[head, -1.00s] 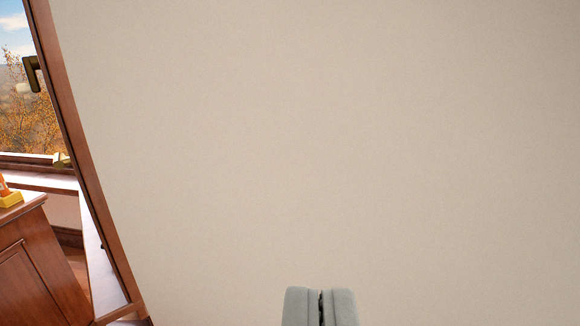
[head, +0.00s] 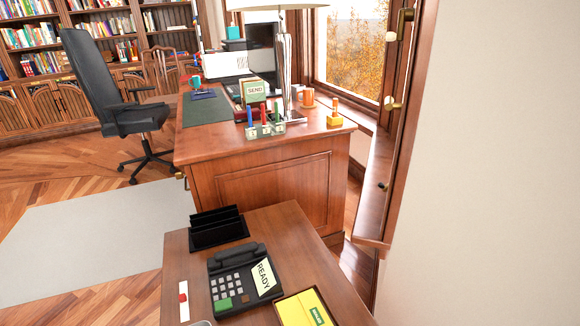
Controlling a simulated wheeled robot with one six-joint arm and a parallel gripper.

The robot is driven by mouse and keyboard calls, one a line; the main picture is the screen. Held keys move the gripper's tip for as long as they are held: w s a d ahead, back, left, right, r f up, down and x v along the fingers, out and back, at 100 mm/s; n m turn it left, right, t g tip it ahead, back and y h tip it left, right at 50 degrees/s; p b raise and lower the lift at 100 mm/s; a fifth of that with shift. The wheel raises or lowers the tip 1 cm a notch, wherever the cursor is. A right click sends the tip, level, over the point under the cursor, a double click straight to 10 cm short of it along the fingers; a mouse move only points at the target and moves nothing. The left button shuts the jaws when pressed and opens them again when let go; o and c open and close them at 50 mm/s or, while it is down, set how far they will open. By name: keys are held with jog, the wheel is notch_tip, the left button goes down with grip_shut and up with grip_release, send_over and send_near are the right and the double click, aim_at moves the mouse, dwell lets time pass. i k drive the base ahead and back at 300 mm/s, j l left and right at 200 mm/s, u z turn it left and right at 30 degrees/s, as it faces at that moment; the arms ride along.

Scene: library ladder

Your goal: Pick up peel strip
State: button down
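I cannot make out for certain which thing is the peel strip. A small white strip with a red part (head: 183,300) lies near the left edge of the small wooden table (head: 290,245). A yellow pad or box with a green label (head: 306,308) lies at the table's front right, cut off by the frame. My gripper does not clearly show. A grey rounded edge (head: 203,323) shows at the bottom of the picture, too little to tell what it is.
A black phone with a READY card (head: 243,277) and a black sorter (head: 217,228) stand on the small table. Behind is a large desk (head: 270,165) with a lamp, stamps and a SEND sign (head: 253,90). An office chair (head: 115,95) stands left. A wall (head: 480,180) fills the right.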

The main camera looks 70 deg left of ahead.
aim_at(183, 296)
jog(key=k+j+z, duration=0.15)
jog(key=k+z, duration=0.25)
jog(key=k+j+z, duration=0.1)
jog(key=k+z, duration=0.15)
jog(key=z, duration=0.15)
jog(key=k+j+z, duration=0.4)
jog(key=k+z, duration=0.45)
jog(key=k+j+z, duration=0.1)
jog(key=k+z, duration=0.3)
jog(key=k+u, duration=0.2)
jog(key=k, duration=0.35)
jog(key=k+j+u, duration=0.2)
jog(key=k, duration=0.3)
jog(key=k+j+u, duration=0.2)
jog(key=k, duration=0.35)
jog(key=k+l+u, duration=0.15)
jog(key=k+u, duration=0.25)
jog(key=k, duration=0.4)
jog(key=k+j+u, duration=0.1)
jog(key=k+u, duration=0.3)
jog(key=k, duration=0.35)
jog(key=i+l, duration=0.2)
jog(key=i, duration=0.35)
jog(key=i+l, duration=0.2)
jog(key=i, duration=0.35)
jog(key=i+l, duration=0.2)
jog(key=i, duration=0.4)
jog(key=i+l, duration=0.25)
jog(key=i, duration=0.3)
